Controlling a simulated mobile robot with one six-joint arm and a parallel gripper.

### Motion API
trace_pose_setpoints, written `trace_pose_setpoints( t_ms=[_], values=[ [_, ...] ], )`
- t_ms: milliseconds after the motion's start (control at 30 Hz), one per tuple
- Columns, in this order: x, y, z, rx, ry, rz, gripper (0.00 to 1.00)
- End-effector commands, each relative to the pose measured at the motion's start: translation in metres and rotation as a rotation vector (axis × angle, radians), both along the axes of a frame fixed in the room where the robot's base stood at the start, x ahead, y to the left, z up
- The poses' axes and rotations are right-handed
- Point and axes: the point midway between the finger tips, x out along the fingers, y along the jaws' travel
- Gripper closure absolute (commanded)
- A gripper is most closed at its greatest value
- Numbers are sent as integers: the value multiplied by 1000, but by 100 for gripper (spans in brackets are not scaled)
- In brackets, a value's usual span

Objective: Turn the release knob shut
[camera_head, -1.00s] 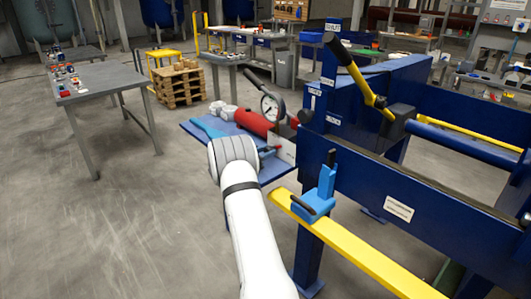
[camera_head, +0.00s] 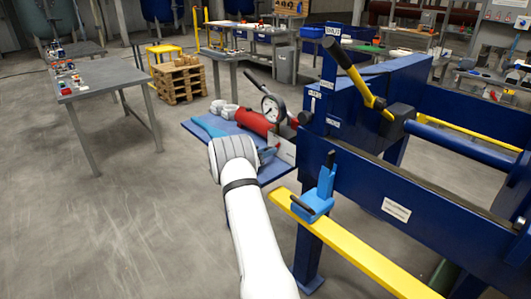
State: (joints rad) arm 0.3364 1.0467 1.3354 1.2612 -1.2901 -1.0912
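The red cylindrical pump (camera_head: 254,121) lies on a blue shelf (camera_head: 196,131) at the left end of the blue press frame. A round pressure gauge (camera_head: 270,106) stands upright on it. I cannot make out the release knob; it is too small to tell or hidden behind my wrist. My white arm reaches up from the bottom, and its rounded wrist (camera_head: 232,152) is in front of the shelf and just below the pump. My gripper's fingers are hidden behind the wrist, so I cannot see their opening or any contact.
The blue press frame (camera_head: 440,207) fills the right side, with a yellow-and-black lever (camera_head: 357,75) above it. A yellow rail (camera_head: 360,250) with a blue bracket (camera_head: 319,196) runs close to my arm's right. A grey table (camera_head: 100,81) stands at left. Floor between is clear.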

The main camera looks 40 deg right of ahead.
Motion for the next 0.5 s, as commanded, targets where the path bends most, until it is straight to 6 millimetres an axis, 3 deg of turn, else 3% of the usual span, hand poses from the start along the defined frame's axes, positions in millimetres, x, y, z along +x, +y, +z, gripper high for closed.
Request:
trace_pose_setpoints(
  t_ms=[233,500],
  values=[
    [0,7,-1,1,0,1,58],
    [-3,52,-1,1,0,3,58]
  ],
)
